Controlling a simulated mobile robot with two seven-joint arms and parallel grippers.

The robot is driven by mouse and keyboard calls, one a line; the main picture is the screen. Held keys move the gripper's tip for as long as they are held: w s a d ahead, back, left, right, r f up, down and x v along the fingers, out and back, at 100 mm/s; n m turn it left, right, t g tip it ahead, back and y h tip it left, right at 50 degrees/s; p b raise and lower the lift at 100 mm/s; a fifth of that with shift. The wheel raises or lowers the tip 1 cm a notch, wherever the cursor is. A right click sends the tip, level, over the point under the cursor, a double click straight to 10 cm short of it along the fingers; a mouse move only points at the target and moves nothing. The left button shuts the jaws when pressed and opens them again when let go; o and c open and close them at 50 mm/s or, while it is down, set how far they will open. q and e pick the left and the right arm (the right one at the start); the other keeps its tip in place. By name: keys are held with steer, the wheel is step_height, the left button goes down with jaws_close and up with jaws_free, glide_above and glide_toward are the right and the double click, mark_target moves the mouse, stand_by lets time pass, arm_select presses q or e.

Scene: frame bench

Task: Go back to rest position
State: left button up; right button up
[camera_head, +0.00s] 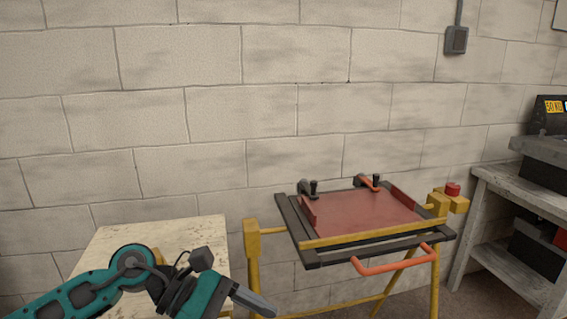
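My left gripper (254,301) comes in at the bottom left on a teal and black arm, in front of a pale worn table. Its fingers are seen from the side and point right and slightly down. I cannot tell whether they are open or shut, and no object shows at them. It appears near the left yellow leg of the frame bench. The frame bench has a dark frame (294,224) around a red panel (362,214), on yellow legs. My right gripper is not in view.
The pale table (160,232) stands at the left against a block wall. An orange handle (395,262) sticks out from the bench front, and a red button (452,189) sits at its right. Grey shelves (520,188) with dark cases stand at the far right.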

arm_select(q)
steer(key=d+r+n+t+h, duration=0.5)
steer(key=n+h, duration=0.2)
steer(key=n, duration=0.6)
steer(key=a+f+n+t+y+p, duration=0.1)
steer(key=a+f+n+t+y, duration=0.6)
steer(key=n, duration=1)
steer(key=a+f+n+t+y+p, duration=0.1)
steer(key=a+f+n+t+y, duration=0.7)
steer(key=n, duration=1)
steer(key=s+a+f+n+g+y, duration=0.2)
steer(key=s+a+f+n+g, duration=0.1)
steer(key=s+f+n+g, duration=0.4)
step_height(320, 180, down, 4)
steer(key=shift+s+n, duration=0.3)
steer(key=shift+s, duration=0.7)
